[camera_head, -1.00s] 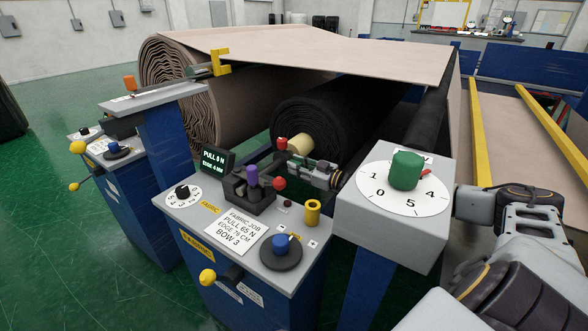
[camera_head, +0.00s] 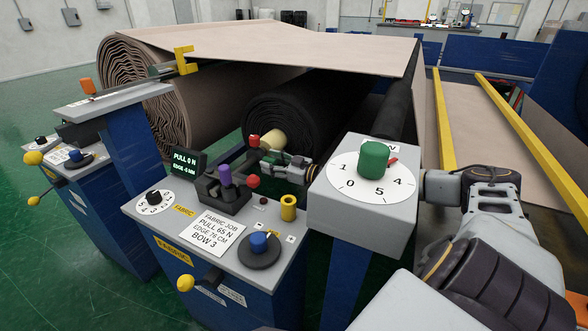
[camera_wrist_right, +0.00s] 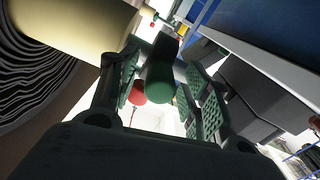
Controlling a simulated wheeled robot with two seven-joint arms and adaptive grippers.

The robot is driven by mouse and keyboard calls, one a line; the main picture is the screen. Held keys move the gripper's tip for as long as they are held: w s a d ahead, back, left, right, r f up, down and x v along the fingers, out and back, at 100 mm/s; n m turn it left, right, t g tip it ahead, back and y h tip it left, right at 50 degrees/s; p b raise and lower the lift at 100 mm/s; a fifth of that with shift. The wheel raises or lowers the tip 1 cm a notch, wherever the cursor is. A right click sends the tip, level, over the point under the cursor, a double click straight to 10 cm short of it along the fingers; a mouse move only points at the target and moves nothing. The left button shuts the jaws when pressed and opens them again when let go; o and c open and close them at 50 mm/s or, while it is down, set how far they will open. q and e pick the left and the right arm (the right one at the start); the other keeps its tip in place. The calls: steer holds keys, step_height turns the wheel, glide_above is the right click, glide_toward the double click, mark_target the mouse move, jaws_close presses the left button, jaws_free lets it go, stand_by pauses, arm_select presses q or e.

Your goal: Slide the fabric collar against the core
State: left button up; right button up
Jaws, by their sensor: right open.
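The cream core (camera_head: 272,140) sticks out of the dark fabric roll (camera_head: 300,108) in the head view. It also fills the upper left of the right wrist view (camera_wrist_right: 80,25). My right gripper (camera_head: 270,160) reaches in behind the dial box, close to the core's end. In the right wrist view its green-padded fingers (camera_wrist_right: 163,95) are apart, with a dark rod with a green end (camera_wrist_right: 162,82) showing between them. I cannot tell whether they touch it. A red knob (camera_wrist_right: 137,92) shows beyond. I cannot tell which part is the collar. My left gripper is out of view.
A console (camera_head: 220,235) with a purple-topped lever (camera_head: 225,176), a yellow cup (camera_head: 288,206) and a blue knob (camera_head: 259,242) stands in front. The dial box (camera_head: 345,210) stands beside my right arm. A large beige roll (camera_head: 130,85) is behind left.

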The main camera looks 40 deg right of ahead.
steer(key=v, duration=1.1)
steer(key=shift+s, duration=0.25)
stand_by(1.1)
steer(key=shift+d, duration=0.1)
